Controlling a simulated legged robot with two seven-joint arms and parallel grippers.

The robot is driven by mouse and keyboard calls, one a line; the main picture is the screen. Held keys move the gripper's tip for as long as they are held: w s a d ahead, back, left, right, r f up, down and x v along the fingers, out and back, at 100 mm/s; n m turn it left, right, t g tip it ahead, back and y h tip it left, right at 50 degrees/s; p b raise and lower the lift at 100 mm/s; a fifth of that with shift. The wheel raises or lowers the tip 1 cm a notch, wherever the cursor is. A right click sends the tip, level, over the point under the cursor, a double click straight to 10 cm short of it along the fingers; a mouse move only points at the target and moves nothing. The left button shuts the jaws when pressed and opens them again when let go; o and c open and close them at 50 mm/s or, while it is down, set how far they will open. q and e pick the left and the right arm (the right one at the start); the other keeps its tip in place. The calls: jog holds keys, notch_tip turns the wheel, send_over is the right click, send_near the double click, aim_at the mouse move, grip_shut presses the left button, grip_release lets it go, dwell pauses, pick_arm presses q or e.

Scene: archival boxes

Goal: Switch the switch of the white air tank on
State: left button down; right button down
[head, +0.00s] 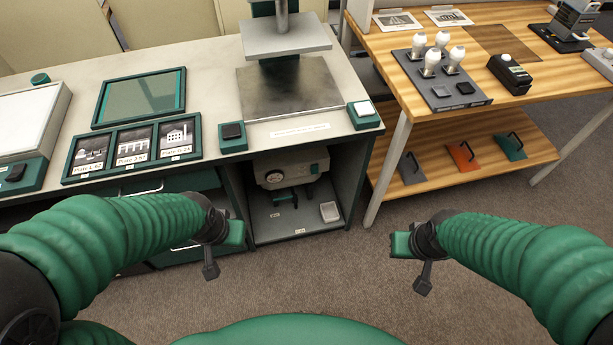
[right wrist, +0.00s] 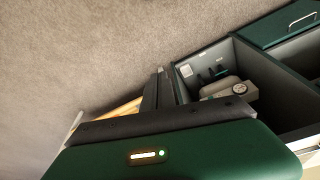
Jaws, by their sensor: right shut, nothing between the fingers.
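The white air tank (head: 312,165), a pale unit with a round gauge, stands in the open cabinet bay under the grey bench. It also shows in the right wrist view (right wrist: 232,90), in the open bay at the right. A small pale square piece (head: 330,212) lies on the bay floor in front of it, possibly a switch; its setting cannot be made out. My right gripper (head: 423,284) is shut and empty, in front of the bay and to its right; its dark fingers (right wrist: 158,90) show together. My left gripper (head: 210,270) hangs to the bay's left; its jaw opening is unclear.
A press stand (head: 286,38) and framed plates (head: 133,144) are on the grey bench (head: 215,90). A wooden table (head: 395,65) at right holds white-topped handles (head: 432,62), with a lower shelf (head: 455,160). Carpet between my arms is clear.

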jog(key=w+a+f+n+t+b, duration=0.3)
jog(key=w+f+n+b, duration=0.25)
jog(key=w+f, duration=0.45)
jog(key=w+a+f+n+t+b, duration=0.3)
jog(key=w+f+n+b, duration=0.4)
jog(key=w, duration=0.5)
jog(key=w+a+f+n+t+y+b, duration=0.3)
jog(key=w+a+f+n+t+y, duration=0.1)
jog(key=w+a+f+n, duration=0.3)
jog(key=a+f+n, duration=0.2)
jog(key=a+f, duration=0.1)
jog(key=a, duration=0.1)
jog(key=shift+w+f+b, duration=0.3)
jog(key=shift+f+b, duration=0.1)
jog(key=shift+a, duration=0.15)
